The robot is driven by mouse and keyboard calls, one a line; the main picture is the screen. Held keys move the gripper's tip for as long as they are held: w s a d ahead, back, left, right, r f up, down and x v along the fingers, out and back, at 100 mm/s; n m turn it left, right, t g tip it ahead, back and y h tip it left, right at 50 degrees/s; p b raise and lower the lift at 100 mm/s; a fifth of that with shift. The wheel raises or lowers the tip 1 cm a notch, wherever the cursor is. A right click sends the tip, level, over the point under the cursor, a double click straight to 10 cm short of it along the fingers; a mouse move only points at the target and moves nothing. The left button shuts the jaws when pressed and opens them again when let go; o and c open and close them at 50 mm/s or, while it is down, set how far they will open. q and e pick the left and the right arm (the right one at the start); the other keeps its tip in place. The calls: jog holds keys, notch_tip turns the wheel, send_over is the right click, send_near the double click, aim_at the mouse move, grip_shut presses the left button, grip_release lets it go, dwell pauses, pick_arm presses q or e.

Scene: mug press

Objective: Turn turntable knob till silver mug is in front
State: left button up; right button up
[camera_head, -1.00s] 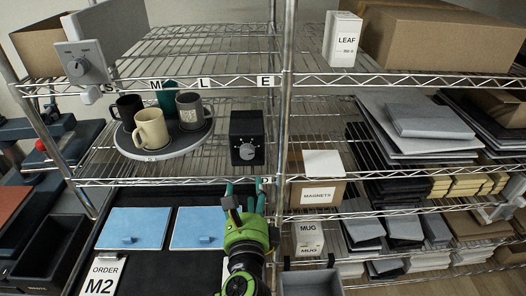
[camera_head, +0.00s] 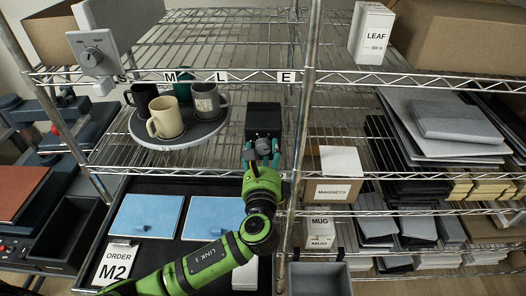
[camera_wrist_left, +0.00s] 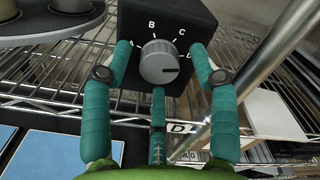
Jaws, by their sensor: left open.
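The round turntable (camera_head: 205,132) stands on the middle shelf with a black mug (camera_head: 141,101), a cream mug (camera_head: 164,120), a grey, silver-looking mug (camera_head: 206,100) and a mostly hidden teal mug (camera_head: 184,91). The cream mug is at the front; the grey one is at the right. The black knob box (camera_head: 263,117) is right of the turntable. Its grey knob (camera_wrist_left: 158,62) has a dark mark pointing right, near D; A, B and C also show. My left gripper (camera_head: 263,158) is open, its teal fingers spread around the knob, with no clear contact. My right gripper is not in view.
A metal shelf post (camera_head: 303,130) stands close to the right of the gripper. A wall-like grey box with another dial (camera_head: 97,53) is at upper left. Blue panels (camera_head: 147,215) lie below, and a magnets carton (camera_head: 333,190) sits right of the post.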

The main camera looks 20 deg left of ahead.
pick_arm(q)
jog(key=c, duration=1.1)
jog(key=shift+s, duration=0.1)
jog(key=shift+c, duration=0.2)
